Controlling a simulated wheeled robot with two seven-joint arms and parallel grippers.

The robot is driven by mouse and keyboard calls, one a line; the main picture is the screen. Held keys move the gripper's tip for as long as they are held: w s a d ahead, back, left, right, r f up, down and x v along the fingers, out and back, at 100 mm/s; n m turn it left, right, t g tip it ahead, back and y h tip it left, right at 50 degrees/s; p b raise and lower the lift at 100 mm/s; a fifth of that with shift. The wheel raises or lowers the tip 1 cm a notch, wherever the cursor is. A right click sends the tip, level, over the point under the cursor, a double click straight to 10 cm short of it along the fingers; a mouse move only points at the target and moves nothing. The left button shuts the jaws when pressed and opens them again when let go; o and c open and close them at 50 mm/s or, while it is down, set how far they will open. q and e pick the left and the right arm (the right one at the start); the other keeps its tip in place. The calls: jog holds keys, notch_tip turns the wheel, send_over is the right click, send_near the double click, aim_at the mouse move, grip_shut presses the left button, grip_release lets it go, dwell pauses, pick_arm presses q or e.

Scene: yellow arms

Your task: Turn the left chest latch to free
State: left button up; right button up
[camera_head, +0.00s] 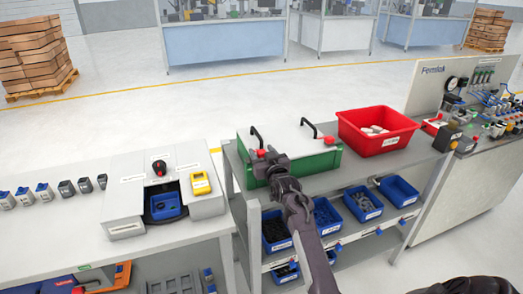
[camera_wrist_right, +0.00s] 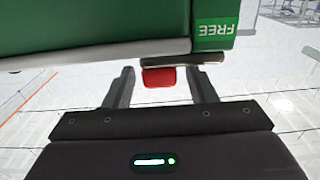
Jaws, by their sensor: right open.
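The chest is a green box with a pale lid and two black handles; its green front (camera_head: 318,163) shows on the shelf unit. In the wrist view its green side (camera_wrist_right: 90,25) fills the top, with a green FREE label (camera_wrist_right: 217,29) upside down. The left latch shows there as a red knob (camera_wrist_right: 159,77) on a grey metal bar (camera_wrist_right: 180,61). My right gripper (camera_head: 268,162) is at the chest's left front; in the wrist view its open fingers (camera_wrist_right: 163,86) stand on either side of the red knob, with visible gaps. The right latch (camera_head: 329,140) is red. My left gripper is out of view.
A red bin (camera_head: 377,122) with pale items stands right of the chest. Blue bins (camera_head: 362,205) sit on the shelf below. On the left, a table holds a grey station (camera_head: 122,200) with a yellow device (camera_head: 200,184). A panel with fittings (camera_head: 480,105) stands at far right.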

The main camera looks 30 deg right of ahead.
jog(key=shift+w+d, duration=0.1)
jog(key=shift+w, duration=0.25)
jog(key=c, duration=1)
